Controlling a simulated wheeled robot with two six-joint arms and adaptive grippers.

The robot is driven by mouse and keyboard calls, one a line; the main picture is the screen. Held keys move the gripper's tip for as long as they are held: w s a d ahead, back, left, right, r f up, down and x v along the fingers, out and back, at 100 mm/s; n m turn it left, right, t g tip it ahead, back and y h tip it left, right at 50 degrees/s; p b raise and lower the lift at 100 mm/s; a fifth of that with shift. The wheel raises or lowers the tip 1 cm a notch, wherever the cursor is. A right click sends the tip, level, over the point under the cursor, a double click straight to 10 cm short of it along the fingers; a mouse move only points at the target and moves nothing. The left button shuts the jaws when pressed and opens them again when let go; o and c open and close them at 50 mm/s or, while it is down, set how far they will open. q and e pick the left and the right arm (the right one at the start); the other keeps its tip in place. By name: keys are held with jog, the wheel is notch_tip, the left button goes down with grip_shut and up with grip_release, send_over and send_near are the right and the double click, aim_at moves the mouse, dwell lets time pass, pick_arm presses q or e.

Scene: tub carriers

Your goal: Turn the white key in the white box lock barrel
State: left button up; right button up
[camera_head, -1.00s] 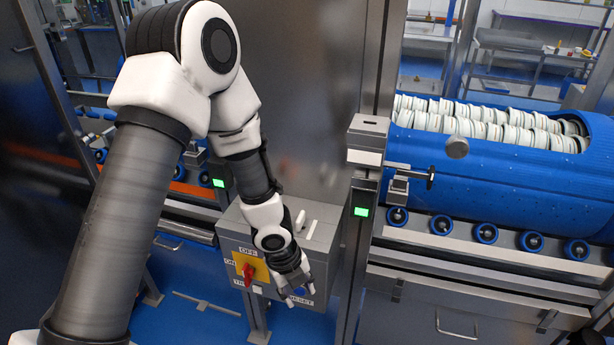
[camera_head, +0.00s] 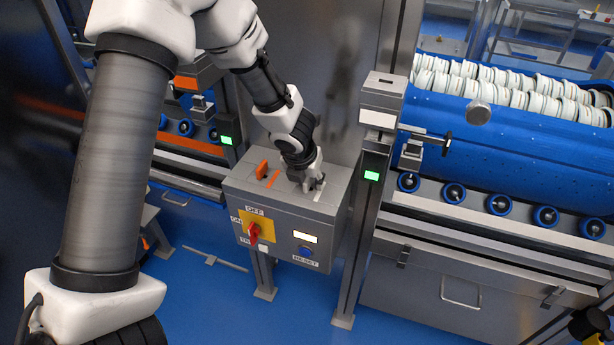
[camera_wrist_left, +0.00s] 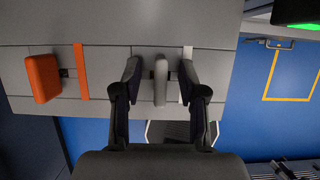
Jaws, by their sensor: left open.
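The grey box (camera_head: 340,200) stands on legs in the middle of the head view. My left gripper (camera_head: 313,184) points down at its top, at the right end, and hides the white key there. In the left wrist view, the key (camera_wrist_left: 160,85), pale grey in shade, stands upright between the two open fingers of my left gripper (camera_wrist_left: 160,72). A gap shows on each side of it. A white strip (camera_wrist_left: 187,55) lies beside it, partly behind the right finger. The lock barrel is mostly hidden under the key. My right gripper is not in view.
An orange key (camera_head: 262,170) and orange strip (camera_head: 273,179) are on the same box top, to the left. The box front has a red switch (camera_head: 254,232) and a blue reset button (camera_head: 305,250). A grey post (camera_head: 383,100) stands close to the right.

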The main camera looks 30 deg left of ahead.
pick_arm(q)
grip_shut()
jog(key=shift+r, duration=0.1)
jog(key=shift+r+m+h+p, duration=0.1)
jog(key=shift+m+h+p, duration=0.2)
jog(key=shift+m+p, duration=0.45)
jog(key=shift+m+h+p, duration=0.5)
jog(key=shift+m+p, duration=0.35)
jog(key=shift+m, duration=0.4)
jog(key=shift+f, duration=0.2)
